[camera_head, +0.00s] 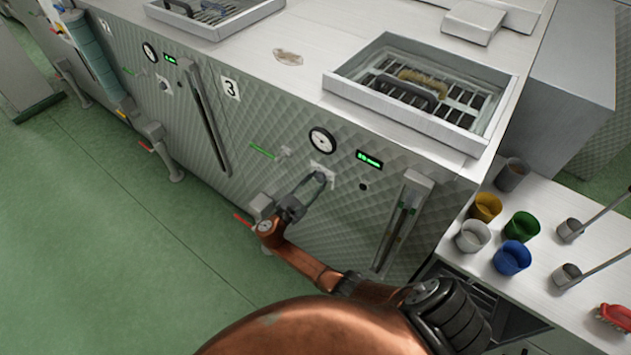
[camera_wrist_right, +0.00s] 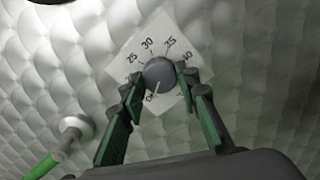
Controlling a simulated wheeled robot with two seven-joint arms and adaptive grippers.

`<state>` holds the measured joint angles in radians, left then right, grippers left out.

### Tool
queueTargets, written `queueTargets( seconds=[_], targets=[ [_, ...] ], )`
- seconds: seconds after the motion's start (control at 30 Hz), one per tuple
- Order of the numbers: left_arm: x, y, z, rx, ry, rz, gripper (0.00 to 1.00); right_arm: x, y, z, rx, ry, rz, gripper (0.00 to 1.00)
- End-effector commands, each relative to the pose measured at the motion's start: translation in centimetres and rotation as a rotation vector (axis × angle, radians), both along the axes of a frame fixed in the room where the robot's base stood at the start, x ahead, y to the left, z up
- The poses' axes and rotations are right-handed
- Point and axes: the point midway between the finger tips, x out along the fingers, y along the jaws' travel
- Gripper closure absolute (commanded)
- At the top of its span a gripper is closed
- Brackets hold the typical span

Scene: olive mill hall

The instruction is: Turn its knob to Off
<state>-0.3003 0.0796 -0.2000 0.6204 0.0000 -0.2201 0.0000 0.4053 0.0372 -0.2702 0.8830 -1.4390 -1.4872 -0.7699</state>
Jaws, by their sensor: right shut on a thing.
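The grey round knob (camera_wrist_right: 159,74) sits on a white diamond-shaped dial plate (camera_wrist_right: 149,47) marked 25, 30, 35 and 40, with Off at the lower left. A pale pointer mark on the knob appears to point down-left toward Off. My right gripper (camera_wrist_right: 157,84) is shut on the knob, with a green-padded finger on each side. In the head view my right gripper (camera_head: 317,180) reaches the dial on the quilted front of the machine marked 3 (camera_head: 230,88); the knob is mostly hidden there. My left gripper is not in view.
A round gauge (camera_head: 322,140) and a green display (camera_head: 369,160) are above the dial. A green-handled lever (camera_wrist_right: 45,165) is beside it in the wrist view. A slotted upright (camera_head: 402,222) stands to the right. Several cups, including a blue one (camera_head: 512,257), stand on the right-hand table.

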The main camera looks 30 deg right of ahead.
Motion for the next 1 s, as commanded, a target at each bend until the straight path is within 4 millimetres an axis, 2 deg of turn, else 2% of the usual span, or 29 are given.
queueTargets(
  seconds=[0.53,0.57,0.8,1.0],
  targets=[
    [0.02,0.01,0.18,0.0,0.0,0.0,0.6,-0.13,-0.02,-0.27,-0.007,0.026,-0.001,0.95],
    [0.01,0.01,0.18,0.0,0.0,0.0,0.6,-0.13,-0.02,-0.27,-0.007,0.026,-0.001,0.68],
    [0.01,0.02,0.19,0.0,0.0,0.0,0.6,-0.07,-0.01,-0.16,-0.007,0.024,-0.001,0.53],
    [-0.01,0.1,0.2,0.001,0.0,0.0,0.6,-0.03,0.01,-0.09,-0.008,0.022,0.0,0.53]
  ],
)
